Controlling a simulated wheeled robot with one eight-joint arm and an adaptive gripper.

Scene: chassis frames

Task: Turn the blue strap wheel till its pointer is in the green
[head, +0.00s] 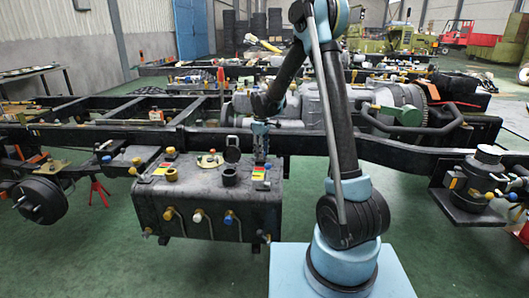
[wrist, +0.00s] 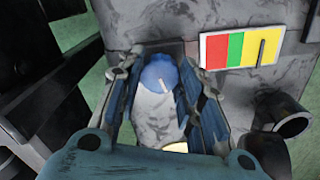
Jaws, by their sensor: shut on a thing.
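The blue strap wheel (wrist: 158,70) sits between the two fingers of my gripper (wrist: 160,64) in the wrist view. The fingers are shut on it, one on each side, and a short white mark shows on the wheel. Next to it is a scale plate (wrist: 228,50) with red, green and yellow bands. A thin dark pointer (wrist: 262,47) stands over the yellow band, right of the green. In the head view my gripper (head: 261,155) reaches down to the top of the dark tank (head: 215,203) near its right end. The wheel itself is hidden there.
A dark round pipe or neck (wrist: 283,115) stands right of the gripper in the wrist view. In the head view, yellow, white and blue caps stick out of the tank. The chassis rail (head: 300,143) runs just behind it. Green floor (head: 110,265) is clear at the front left.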

